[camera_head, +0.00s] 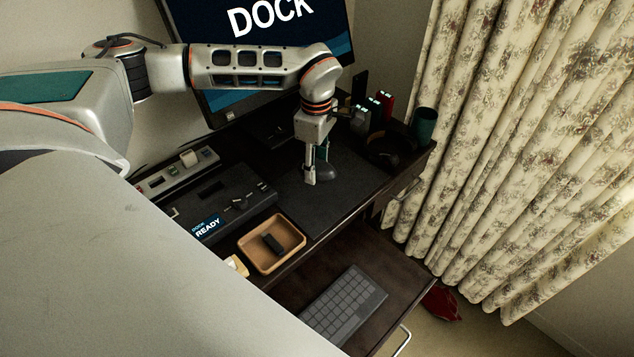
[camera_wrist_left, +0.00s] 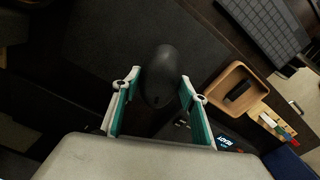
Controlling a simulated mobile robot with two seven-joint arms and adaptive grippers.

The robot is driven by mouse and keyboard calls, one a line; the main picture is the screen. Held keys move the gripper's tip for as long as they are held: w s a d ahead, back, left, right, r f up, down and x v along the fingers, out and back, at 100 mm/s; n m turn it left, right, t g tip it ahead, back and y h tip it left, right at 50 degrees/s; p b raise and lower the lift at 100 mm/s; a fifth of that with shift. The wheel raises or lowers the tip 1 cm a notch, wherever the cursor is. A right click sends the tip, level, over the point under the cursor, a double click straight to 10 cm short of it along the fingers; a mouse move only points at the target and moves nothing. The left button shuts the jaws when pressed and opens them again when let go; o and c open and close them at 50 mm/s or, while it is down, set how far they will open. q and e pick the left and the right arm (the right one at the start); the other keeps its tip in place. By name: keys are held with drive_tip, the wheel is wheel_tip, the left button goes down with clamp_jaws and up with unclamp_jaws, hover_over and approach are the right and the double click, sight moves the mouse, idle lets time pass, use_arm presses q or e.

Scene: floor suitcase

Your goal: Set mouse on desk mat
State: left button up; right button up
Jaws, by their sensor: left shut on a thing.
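The dark mouse (camera_head: 325,172) is between the fingers of my left gripper (camera_head: 317,173) in the head view. The left wrist view shows the mouse (camera_wrist_left: 158,77) between the two teal-lined fingers of the left gripper (camera_wrist_left: 156,92), which is shut on it. The dark grey desk mat (camera_head: 300,206) lies on the desk below the gripper, and it also shows in the left wrist view (camera_wrist_left: 100,38). The mouse is over the mat; I cannot tell whether it touches it. My right gripper is not in view.
A dock (camera_head: 225,198) and a wooden tray (camera_head: 272,244) with a small dark item stand left of and in front of the mat. A keyboard (camera_head: 343,303) lies on the lower pull-out surface. A teal cup (camera_head: 425,124) and headphones (camera_head: 388,155) stand at the right; a monitor (camera_head: 270,30) is behind.

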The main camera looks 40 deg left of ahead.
sight(317, 163)
use_arm(q)
drive_tip(key=shift+f, duration=3.2)
drive_tip(key=o, duration=1.1)
drive_tip(key=shift+f, duration=0.2)
drive_tip(key=shift+r, duration=0.1)
wheel_tip(317, 163, up, 12)
drive_tip(key=shift+f, duration=0.25)
drive_tip(key=shift+r+p, duration=0.3)
drive_tip(key=shift+r, duration=0.05)
